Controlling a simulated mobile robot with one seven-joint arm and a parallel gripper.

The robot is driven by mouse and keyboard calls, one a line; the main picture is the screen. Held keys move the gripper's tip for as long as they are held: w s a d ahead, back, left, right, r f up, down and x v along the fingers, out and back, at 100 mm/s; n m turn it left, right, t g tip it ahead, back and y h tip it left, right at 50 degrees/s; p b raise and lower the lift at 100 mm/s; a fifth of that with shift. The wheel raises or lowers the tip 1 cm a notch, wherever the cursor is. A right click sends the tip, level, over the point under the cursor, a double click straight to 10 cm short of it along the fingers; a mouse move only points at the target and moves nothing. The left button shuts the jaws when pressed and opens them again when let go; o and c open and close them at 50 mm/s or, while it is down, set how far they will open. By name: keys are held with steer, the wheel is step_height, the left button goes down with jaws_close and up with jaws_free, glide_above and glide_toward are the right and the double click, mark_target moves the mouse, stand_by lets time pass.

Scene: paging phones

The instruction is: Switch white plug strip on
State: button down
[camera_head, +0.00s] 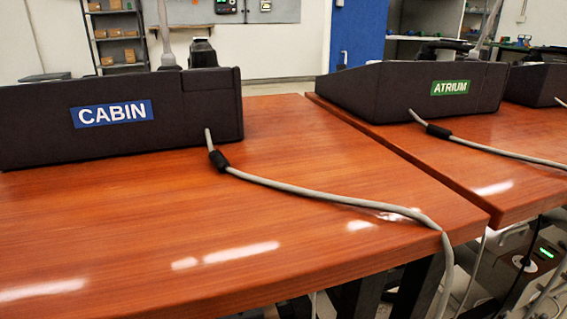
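I cannot make out a white plug strip for certain in this view. My gripper is not in view.
A dark paging phone labelled CABIN (190,125) stands on the near wooden table (130,240). Its grey cable (300,190) runs over the table edge. A phone labelled ATRIUM (350,95) stands on the right table (490,160). Another dark unit (530,85) is partly cut off.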

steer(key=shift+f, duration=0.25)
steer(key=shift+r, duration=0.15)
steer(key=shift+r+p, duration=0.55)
steer(key=shift+p, duration=0.25)
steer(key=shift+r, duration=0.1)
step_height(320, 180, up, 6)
steer(key=p, duration=0.6)
